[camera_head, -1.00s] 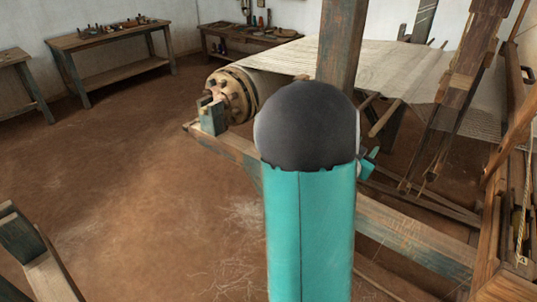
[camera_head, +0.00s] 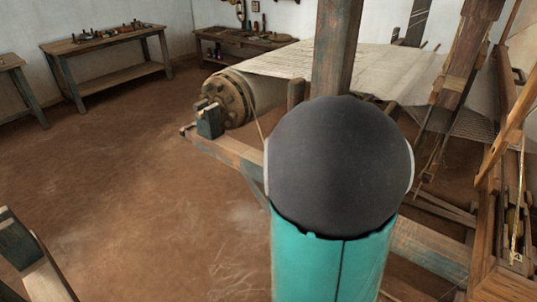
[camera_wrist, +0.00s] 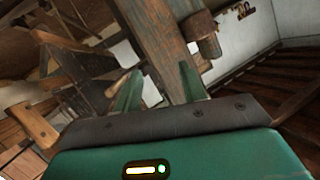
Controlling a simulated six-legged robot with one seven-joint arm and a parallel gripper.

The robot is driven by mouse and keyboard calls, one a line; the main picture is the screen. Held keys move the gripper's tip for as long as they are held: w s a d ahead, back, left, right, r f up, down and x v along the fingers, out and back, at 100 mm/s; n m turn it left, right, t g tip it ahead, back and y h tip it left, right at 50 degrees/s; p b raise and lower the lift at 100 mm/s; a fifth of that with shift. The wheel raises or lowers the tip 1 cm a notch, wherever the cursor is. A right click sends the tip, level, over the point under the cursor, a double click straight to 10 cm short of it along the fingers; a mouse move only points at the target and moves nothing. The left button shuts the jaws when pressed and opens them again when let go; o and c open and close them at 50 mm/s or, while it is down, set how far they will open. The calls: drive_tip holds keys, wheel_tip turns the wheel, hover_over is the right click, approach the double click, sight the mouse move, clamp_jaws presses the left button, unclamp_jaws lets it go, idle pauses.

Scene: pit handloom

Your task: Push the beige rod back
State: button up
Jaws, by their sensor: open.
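A short beige rod (camera_wrist: 115,86) shows in the wrist view, left of the wooden post (camera_wrist: 160,40), its near end by my left finger. I cannot tell whether they touch. My gripper (camera_wrist: 160,82) is open, its two green fingers apart with the post behind them and nothing held. In the head view my arm hides the gripper and most or all of the rod. The same upright post (camera_head: 333,50) rises behind my arm there.
The loom's toothed beam wheel (camera_head: 230,98) and a sheet of pale threads (camera_head: 340,62) lie beyond my arm. Loom timbers (camera_head: 490,225) crowd the right. Workbenches (camera_head: 110,40) stand along the back wall. The earth floor (camera_head: 130,170) at left is open.

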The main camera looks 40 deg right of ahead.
drive_tip(key=w+a+r+n+t+y, duration=0.1)
drive_tip(key=w+a+y, duration=0.4)
drive_tip(key=a, duration=0.7)
drive_tip(key=n+t, duration=0.1)
drive_tip(key=n, duration=0.1)
drive_tip(key=shift+w+a+r+n, duration=0.15)
drive_tip(key=shift+a+r+n, duration=0.1)
drive_tip(key=shift+a+n, duration=0.15)
drive_tip(key=shift+d, duration=0.15)
